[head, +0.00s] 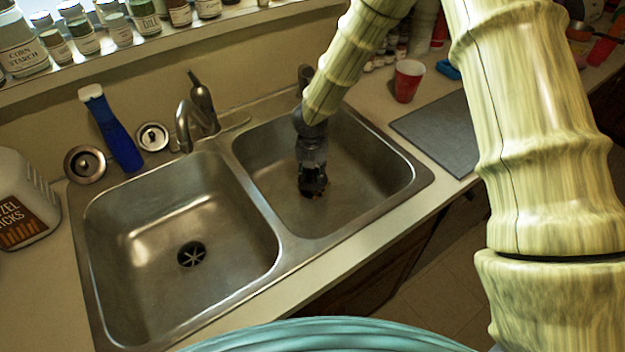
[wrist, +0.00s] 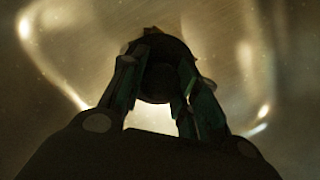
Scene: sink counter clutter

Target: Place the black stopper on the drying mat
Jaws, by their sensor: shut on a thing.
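My gripper (head: 313,180) points down into the right basin of the sink. In the wrist view, its two fingers (wrist: 158,68) are closed on the sides of a dark round thing, the black stopper (wrist: 160,84). In the head view the stopper is hard to tell from the dark fingertips. I cannot tell whether it touches the basin floor. The drying mat (head: 440,135) is a flat grey sheet on the counter, right of the sink, and its visible part is bare.
The sink's right basin wall (head: 385,150) stands between my gripper and the mat. A red cup (head: 407,80) and a blue item (head: 449,69) stand behind the mat. The faucet (head: 190,115) is left of my arm.

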